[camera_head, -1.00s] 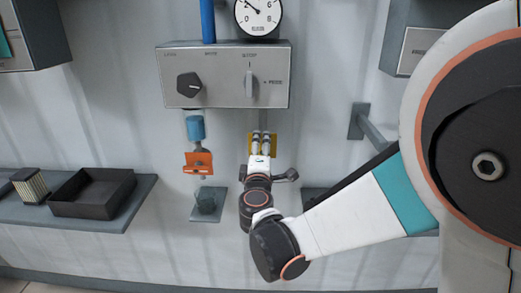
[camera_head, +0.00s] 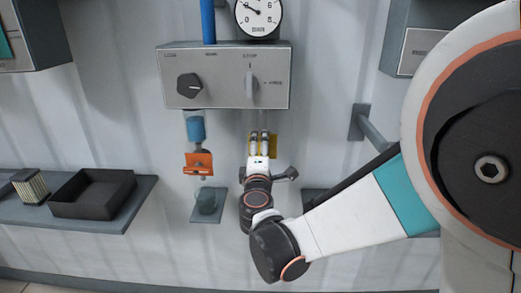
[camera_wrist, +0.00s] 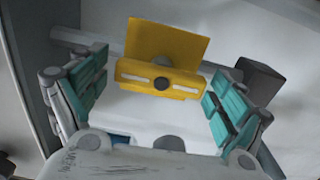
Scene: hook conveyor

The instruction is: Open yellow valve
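The yellow valve (camera_wrist: 168,45) has a flat plate and a bar with a dark round centre. In the wrist view it stands between the teal-padded fingers of my gripper (camera_wrist: 158,72), with gaps on both sides. The fingers are spread open and do not visibly grip it. In the head view my gripper (camera_head: 262,136) is below the control box and covers most of the valve.
The control box (camera_head: 225,92) with a dark knob and a lever hangs above. A shelf (camera_head: 110,221) with a black tray (camera_head: 92,193) is at far left.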

